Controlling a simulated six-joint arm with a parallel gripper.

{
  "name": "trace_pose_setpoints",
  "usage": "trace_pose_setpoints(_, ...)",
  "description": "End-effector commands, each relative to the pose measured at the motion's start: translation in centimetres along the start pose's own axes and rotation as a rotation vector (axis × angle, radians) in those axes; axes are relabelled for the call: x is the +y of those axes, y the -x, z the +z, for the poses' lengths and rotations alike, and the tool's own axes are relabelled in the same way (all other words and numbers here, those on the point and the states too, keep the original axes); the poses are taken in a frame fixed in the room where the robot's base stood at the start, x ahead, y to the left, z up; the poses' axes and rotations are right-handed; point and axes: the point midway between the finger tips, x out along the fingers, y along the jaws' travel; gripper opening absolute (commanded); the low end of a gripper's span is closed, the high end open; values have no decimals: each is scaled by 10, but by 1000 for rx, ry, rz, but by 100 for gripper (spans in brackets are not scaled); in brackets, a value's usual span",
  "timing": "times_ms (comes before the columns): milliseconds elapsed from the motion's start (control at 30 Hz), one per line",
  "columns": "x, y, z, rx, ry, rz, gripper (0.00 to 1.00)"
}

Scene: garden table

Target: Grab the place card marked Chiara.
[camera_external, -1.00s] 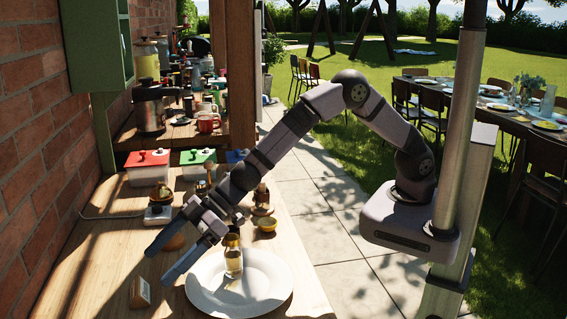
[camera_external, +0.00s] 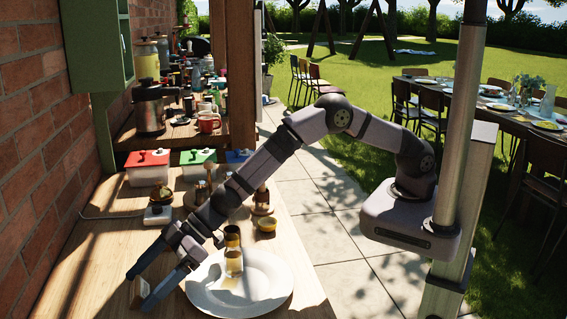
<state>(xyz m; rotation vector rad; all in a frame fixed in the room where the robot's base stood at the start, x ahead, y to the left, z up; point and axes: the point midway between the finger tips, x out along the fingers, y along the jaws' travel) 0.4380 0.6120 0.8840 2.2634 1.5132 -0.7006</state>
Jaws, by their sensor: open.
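A small place card (camera_external: 137,291) stands on the wooden counter to the left of the white plate; any name on it is too small to read. My gripper (camera_external: 139,290) is low over the counter with its fingers open. In this view one finger is left of the card and the other overlaps its right side, partly hiding it. I cannot tell whether either finger touches the card.
A large white plate (camera_external: 262,290) lies right of my gripper, with a small glass jar (camera_external: 233,262) on it. Lidded red (camera_external: 148,167) and green (camera_external: 198,165) containers stand farther back. A brick wall (camera_external: 35,150) bounds the left. The counter front-left is clear.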

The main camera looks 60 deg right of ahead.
Motion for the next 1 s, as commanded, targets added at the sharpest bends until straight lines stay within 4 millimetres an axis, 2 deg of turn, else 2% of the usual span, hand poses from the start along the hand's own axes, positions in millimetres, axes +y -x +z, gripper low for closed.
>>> trace_pose_setpoints(267, 0, -2, 0, 0, 0, 0, 81)
trace_pose_setpoints(300, 0, -2, 0, 0, 0, 0, 78)
trace_pose_setpoints(467, 0, -2, 0, 0, 0, 0, 40)
trace_pose_setpoints(500, 0, -2, 0, 0, 0, 0, 38)
trace_pose_setpoints(833, 0, -1, -1, 1, 0, 0, 38)
trace_pose_setpoints(1000, 0, 5, -10, 2, -1, 0, 37)
